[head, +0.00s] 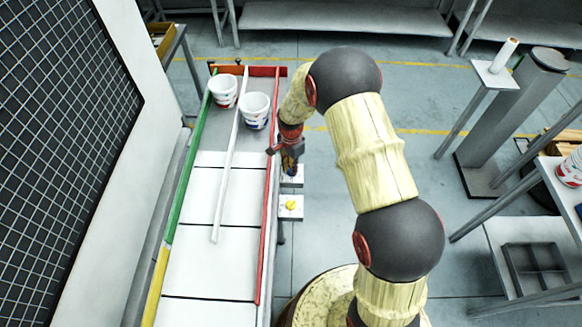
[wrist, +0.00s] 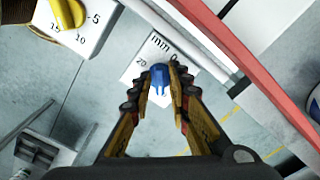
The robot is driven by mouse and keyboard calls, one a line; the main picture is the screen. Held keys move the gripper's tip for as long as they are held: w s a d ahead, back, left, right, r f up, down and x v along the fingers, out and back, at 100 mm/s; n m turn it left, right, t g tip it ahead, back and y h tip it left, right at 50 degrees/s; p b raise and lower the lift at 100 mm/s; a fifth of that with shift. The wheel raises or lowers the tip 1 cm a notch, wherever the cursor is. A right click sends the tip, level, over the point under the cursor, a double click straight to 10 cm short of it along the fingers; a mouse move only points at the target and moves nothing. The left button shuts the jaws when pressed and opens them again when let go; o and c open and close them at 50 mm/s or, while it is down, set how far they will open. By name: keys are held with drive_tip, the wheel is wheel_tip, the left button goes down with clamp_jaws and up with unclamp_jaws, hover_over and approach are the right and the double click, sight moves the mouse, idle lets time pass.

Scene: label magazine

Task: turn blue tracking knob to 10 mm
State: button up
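The blue tracking knob (wrist: 160,74) sits on a white dial plate (wrist: 134,74) in the wrist view. The plate carries the marks "mm", "0" and "20"; the rest of the scale is hidden behind my fingers. My gripper (wrist: 161,72) has its fingertips on either side of the knob, with no clear gap, and appears shut on it. Where the knob points on the scale cannot be told. In the head view my gripper (head: 291,168) is over the white plate (head: 292,181) beside the red rail, and hides most of the knob.
A yellow knob (head: 290,205) on another white plate is close by; it also shows in the wrist view (wrist: 68,12). A red rail (head: 268,200) runs along the conveyor (head: 210,265) on the left. Two white buckets (head: 255,110) stand at its far end.

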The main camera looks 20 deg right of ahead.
drive_tip(key=shift+o, duration=0.8)
drive_tip(key=shift+r, duration=0.35)
wheel_tip(320, 180, up, 11)
drive_tip(key=shift+r, duration=0.15)
